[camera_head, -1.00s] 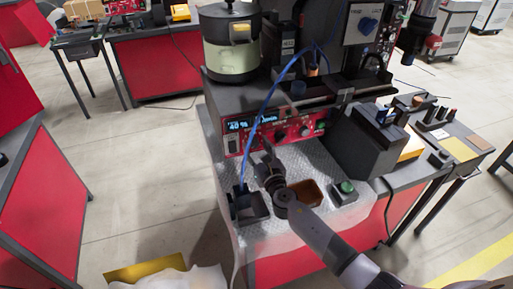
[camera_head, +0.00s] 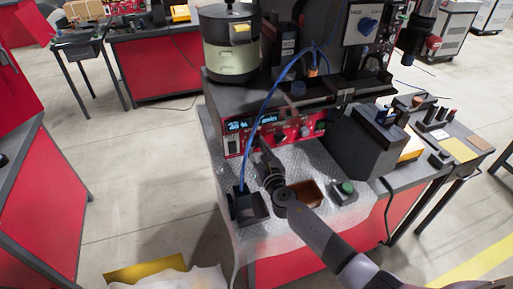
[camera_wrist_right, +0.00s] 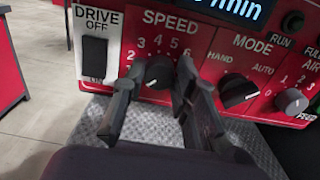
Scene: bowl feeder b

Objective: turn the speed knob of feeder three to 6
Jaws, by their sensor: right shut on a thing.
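The red control panel (camera_head: 232,146) of the feeder faces me in the head view, below the bowl feeder (camera_head: 229,45). In the right wrist view the dark, round speed knob (camera_wrist_right: 160,70) sits under the label SPEED, with printed numbers around its upper side. My right gripper (camera_wrist_right: 160,76) has one finger on each side of this knob and is shut on it. The fingers hide part of the dial numbers, and I cannot tell exactly where the knob points. In the head view my right gripper (camera_head: 260,150) is at the panel's front. My left gripper is not in view.
A black drive switch (camera_wrist_right: 94,58) is left of the knob. The mode knob (camera_wrist_right: 238,91) and a grey knob (camera_wrist_right: 292,101) are to its right. A blue cable (camera_head: 263,105) hangs beside my gripper. A brown tray (camera_head: 307,193) and green button box (camera_head: 344,191) stand nearby.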

